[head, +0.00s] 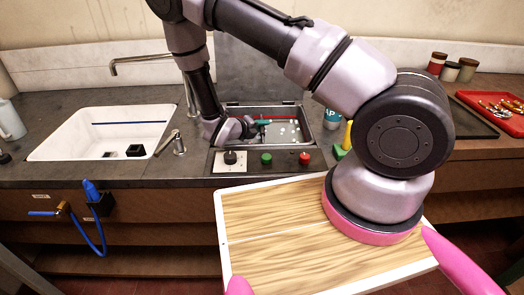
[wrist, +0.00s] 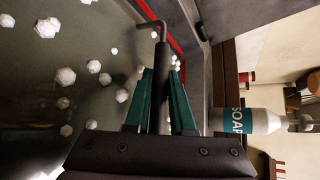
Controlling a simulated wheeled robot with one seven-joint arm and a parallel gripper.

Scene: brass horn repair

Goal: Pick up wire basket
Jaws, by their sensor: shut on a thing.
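My gripper (head: 262,122) reaches into the tank (head: 313,116) of a counter unit in the head view; the arm's wrist hides part of it. In the wrist view, my gripper (wrist: 161,72) has its two green fingers close together on a thin dark bent rod. This rod looks like the handle of the wire basket (wrist: 162,48) and runs up between the fingers, with a bend at its top. The basket's mesh body cannot be made out in either view. White foam-like lumps (wrist: 65,76) are scattered over the grey surface beside the fingers.
The unit's front has a black knob (head: 230,158), a green button (head: 266,159) and a red button (head: 305,158). A soap bottle (wrist: 245,121) stands beside the tank. A white sink (head: 75,142) is to the left. A red tray (head: 500,108) lies far right.

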